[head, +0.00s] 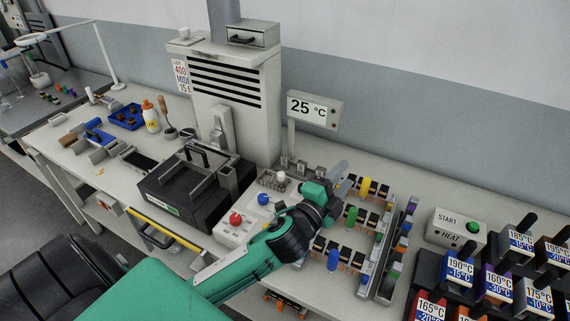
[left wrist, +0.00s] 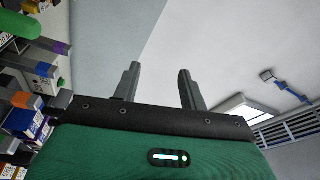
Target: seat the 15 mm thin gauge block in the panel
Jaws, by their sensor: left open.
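My left gripper (head: 340,174) reaches in over the right half of the bench in the head view. In the left wrist view its two dark fingers (left wrist: 158,68) stand apart with nothing between them. The wall shows behind them. Below and right of it are rows of small connectors with a yellow (head: 365,186), a green (head: 351,214) and a blue (head: 333,259) cylinder. I cannot make out which thing is the 15 mm thin gauge block, nor tell the panel for certain. My arm hides part of the bench here. My right gripper is in neither view.
A white box with red (head: 236,219) and blue knobs lies left of my forearm. A black machine (head: 185,188) and a tall vented cabinet (head: 232,100) stand farther left. A 25 °C display (head: 313,108) rises behind. Temperature-labelled blocks (head: 499,283) and a START HEAT box (head: 455,229) crowd the right.

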